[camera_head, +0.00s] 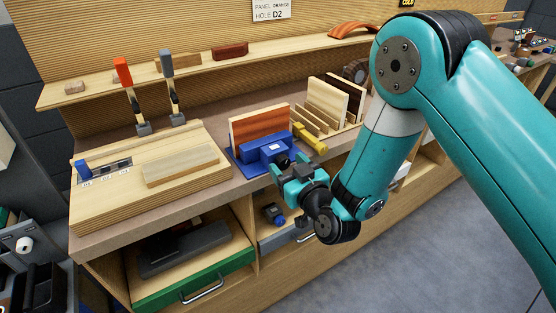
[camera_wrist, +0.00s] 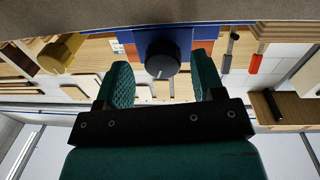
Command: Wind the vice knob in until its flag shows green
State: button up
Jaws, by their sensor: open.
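The blue vice (camera_head: 262,150) stands on the bench with an orange-red panel (camera_head: 258,124) upright in it. In the wrist view the vice's dark round knob (camera_wrist: 162,58) carries a pale mark on its rim and shows between my finger pads. My gripper (camera_head: 288,166) is at the front of the vice; in the wrist view my gripper (camera_wrist: 163,72) is open, with a gap visible on both sides of the knob. Contact with the knob is not visible. In the head view my gripper covers much of the knob. I cannot make out the flag or its colour.
A yellow cylindrical thing (camera_head: 309,138) lies right of the vice, near a rack of upright boards (camera_head: 330,100). To the left is a wooden board (camera_head: 120,205) with a pale block (camera_head: 180,165). A green-fronted drawer (camera_head: 195,283) is open below.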

jog(key=shift+a, duration=0.15)
jog(key=shift+c, duration=0.4)
jog(key=c, duration=0.8)
jog(key=shift+c, duration=0.2)
